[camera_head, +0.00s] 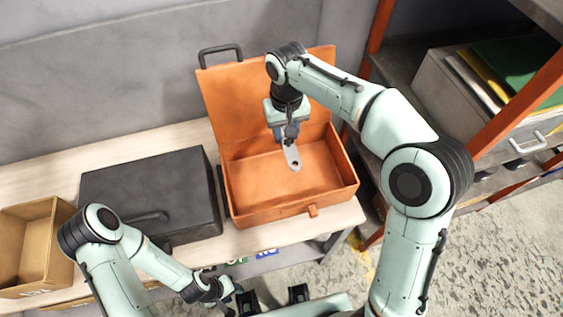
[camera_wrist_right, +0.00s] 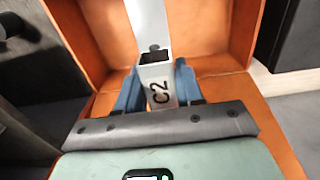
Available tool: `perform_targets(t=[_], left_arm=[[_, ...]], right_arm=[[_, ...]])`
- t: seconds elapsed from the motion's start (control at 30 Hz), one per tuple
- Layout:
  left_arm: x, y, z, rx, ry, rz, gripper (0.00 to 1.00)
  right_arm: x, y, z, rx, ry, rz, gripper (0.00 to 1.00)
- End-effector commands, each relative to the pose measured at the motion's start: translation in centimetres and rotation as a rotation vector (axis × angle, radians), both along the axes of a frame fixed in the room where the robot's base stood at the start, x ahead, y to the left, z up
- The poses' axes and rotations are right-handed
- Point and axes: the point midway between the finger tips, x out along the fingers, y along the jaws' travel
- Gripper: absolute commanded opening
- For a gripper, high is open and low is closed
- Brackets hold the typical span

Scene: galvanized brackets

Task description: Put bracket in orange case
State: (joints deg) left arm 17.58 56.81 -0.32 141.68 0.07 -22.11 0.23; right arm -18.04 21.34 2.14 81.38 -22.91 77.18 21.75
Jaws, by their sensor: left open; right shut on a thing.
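The orange case (camera_head: 265,214) stands open on the table, its lid leaning up at the back. My right gripper (camera_head: 290,138) is over the case and shut on a grey metal bracket (camera_head: 292,158). The bracket points downward, with a hole near its lower end, above the case floor. I cannot tell whether it touches the floor. In the right wrist view the bracket (camera_wrist_right: 150,30) is between the blue fingers and bears the marking "C2". My left gripper (camera_head: 272,297) is open and empty at the bottom edge, in front of the table.
A closed black case (camera_head: 150,190) stands left of the orange case, with a cardboard box (camera_head: 35,240) at the far left. A shelf with orange posts (camera_head: 520,105) and a grey file box (camera_head: 455,95) is at the right.

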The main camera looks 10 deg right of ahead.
Motion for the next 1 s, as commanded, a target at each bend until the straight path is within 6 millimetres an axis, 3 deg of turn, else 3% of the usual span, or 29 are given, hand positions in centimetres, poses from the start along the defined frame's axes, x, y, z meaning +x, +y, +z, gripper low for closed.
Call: perform_targets(t=[0.53,1.0], left_arm=[[-1.3,0.0,-2.1,0.0,0.015,0.0,0.43],[-1.4,0.0,-2.5,0.0,0.017,0.0,0.43]], right_arm=[[-0.2,0.0,-13.1,-0.001,0.006,0.0,0.0],[-0.1,0.0,-18.2,-0.001,0.004,-0.001,0.0]])
